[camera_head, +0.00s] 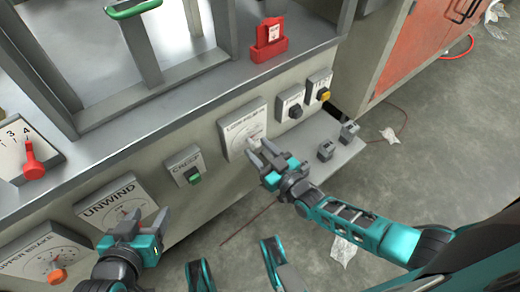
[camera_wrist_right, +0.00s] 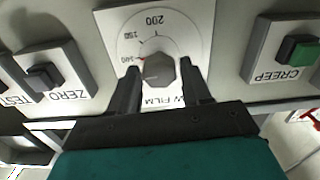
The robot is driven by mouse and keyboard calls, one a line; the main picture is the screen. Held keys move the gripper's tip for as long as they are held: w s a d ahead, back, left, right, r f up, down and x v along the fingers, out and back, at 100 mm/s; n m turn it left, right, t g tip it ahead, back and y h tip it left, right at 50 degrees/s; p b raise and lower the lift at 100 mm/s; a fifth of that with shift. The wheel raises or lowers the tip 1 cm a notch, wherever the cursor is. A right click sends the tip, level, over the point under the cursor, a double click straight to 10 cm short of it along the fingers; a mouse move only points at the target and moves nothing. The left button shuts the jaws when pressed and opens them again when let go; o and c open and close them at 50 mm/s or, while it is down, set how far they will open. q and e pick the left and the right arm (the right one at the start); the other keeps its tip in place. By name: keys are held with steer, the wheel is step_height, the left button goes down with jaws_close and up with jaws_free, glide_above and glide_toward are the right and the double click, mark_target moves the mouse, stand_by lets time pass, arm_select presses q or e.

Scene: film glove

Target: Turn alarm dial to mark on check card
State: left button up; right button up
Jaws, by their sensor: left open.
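The LOW FILM alarm dial (camera_head: 254,131) is on the front panel of the machine. In the right wrist view its grey hexagonal knob (camera_wrist_right: 158,69) sits on a white scale with marks including 150 and 200. My right gripper (camera_head: 263,153) is in front of this dial, with one finger on either side of the knob; small gaps seem to show beside it. A red holder with a small white card (camera_head: 273,34), which looks like the check card, stands on the ledge above; its writing is too small to read. My left gripper (camera_head: 134,224) is open and empty in front of the UNWIND dial (camera_head: 117,207).
A green CREEP button (camera_head: 194,178) is left of the alarm dial. The ZERO button (camera_head: 295,111) and yellow TEST button (camera_head: 323,94) are to its right. An UPPER BRAKE dial (camera_head: 47,264) and a red lever (camera_head: 33,169) are at the left. Small grey blocks (camera_head: 326,151) sit on a low shelf.

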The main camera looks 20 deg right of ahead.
steer(key=c, duration=0.7)
arm_select(q)
steer(key=shift+f, duration=0.1)
arm_select(e)
steer(key=shift+m, duration=0.3)
steer(key=o, duration=1.1)
steer(key=shift+c, duration=0.2)
arm_select(q)
steer(key=shift+s, duration=0.15)
arm_select(e)
steer(key=shift+s, duration=0.1)
